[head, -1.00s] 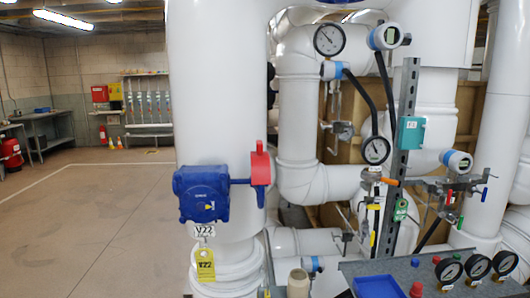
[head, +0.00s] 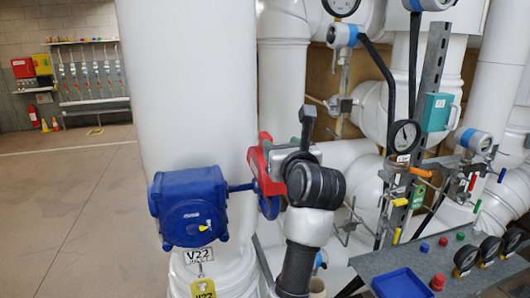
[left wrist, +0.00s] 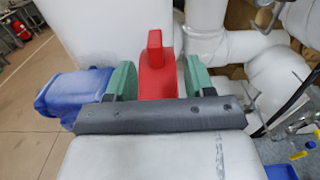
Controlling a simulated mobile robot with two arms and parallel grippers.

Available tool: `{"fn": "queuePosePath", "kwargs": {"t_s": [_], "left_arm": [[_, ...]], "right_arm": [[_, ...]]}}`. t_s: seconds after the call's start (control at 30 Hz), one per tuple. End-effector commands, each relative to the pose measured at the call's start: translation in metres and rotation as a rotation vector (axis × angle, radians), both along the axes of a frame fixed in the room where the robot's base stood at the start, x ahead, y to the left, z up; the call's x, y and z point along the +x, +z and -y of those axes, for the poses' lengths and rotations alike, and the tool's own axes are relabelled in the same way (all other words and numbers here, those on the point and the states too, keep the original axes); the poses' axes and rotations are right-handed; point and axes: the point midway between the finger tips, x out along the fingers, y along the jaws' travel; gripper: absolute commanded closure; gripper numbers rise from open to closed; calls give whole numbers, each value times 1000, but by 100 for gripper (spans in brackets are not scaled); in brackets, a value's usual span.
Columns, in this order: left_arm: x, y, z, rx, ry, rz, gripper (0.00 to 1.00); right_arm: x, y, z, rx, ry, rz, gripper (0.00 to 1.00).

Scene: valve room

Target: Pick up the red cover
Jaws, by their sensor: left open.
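The red cover (head: 260,158) sits at the right end of the shaft from the blue valve body (head: 188,208), over a blue disc. In the left wrist view the red cover (left wrist: 156,68) stands upright with a raised tab on top. My left gripper (left wrist: 160,80) is open, with one green finger on each side of the cover. A narrow gap shows on the finger sides. In the head view my left gripper (head: 283,160) is partly hidden behind my wrist, at the cover's right side. My right gripper is not in view.
A large white pipe (head: 190,90) rises behind the valve. A yellow tag (head: 204,289) hangs below it. Gauges, hoses and a grey post (head: 432,75) stand on the right. A grey panel with a blue tray (head: 402,283) is at lower right. Open floor lies left.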

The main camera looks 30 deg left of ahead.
Motion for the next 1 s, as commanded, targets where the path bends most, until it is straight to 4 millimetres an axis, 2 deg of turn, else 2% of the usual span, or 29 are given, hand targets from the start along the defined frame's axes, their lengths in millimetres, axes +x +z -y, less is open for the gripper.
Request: {"fn": "queuePosePath", "kwargs": {"t_s": [0.1,0.2,0.33,0.47,0.6,0.9,1.0], "left_arm": [[11,2,-14,3,2,-1,47],[16,1,-19,4,2,0,47],[21,2,-30,6,3,-2,47],[30,0,-48,7,5,-5,47],[42,-2,-61,5,3,-3,47],[45,-4,-64,4,1,0,47],[45,-4,-64,4,1,0,62]], "right_arm": [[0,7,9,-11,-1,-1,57],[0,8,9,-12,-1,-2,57],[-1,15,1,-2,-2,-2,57],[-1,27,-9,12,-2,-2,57],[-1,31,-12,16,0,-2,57],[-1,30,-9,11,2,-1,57],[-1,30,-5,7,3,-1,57]]}}
